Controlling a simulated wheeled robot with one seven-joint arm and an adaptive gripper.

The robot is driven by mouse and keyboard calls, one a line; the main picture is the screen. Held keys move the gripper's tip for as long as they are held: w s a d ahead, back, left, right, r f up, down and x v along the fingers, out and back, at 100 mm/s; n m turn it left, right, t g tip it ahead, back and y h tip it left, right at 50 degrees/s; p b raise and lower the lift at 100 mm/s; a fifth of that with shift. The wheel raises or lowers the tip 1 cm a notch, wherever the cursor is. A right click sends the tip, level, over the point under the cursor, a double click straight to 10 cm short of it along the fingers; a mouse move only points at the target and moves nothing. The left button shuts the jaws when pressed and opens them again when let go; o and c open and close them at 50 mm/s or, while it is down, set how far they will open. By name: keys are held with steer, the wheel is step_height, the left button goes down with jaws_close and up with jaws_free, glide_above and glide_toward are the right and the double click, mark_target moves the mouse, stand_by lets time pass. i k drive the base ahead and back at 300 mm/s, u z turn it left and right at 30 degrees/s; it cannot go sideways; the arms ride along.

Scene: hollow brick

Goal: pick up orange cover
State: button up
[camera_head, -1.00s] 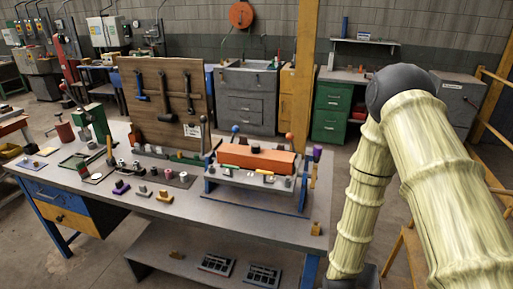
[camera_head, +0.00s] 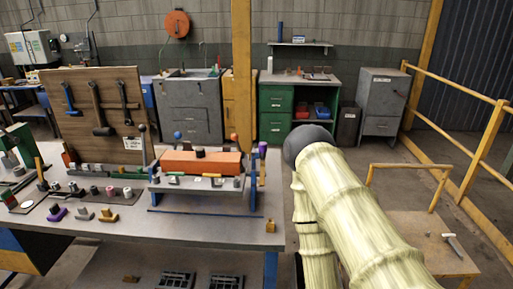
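The orange cover (camera_head: 226,164) is a long block with a dark knob on top. It lies on a grey fixture (camera_head: 165,187) on the workbench (camera_head: 200,232), left of my arm. My arm, in a pale ribbed sleeve, fills the lower right of the view, right of the bench. My gripper is out of view, so its state does not show.
Small parts (camera_head: 83,214) and a tool board (camera_head: 95,115) occupy the bench's left side. A yellow post (camera_head: 242,80) stands behind the bench. A wooden table (camera_head: 412,232) and a yellow railing (camera_head: 470,140) are on the right. The bench's front right surface is mostly clear.

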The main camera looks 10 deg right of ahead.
mark_target(199, 161)
steer(key=k, duration=0.5)
steer(key=u, duration=1.7)
steer(key=i, duration=1.15)
steer(key=z, duration=2.1)
steer(key=i, duration=0.3)
steer(key=z, duration=0.15)
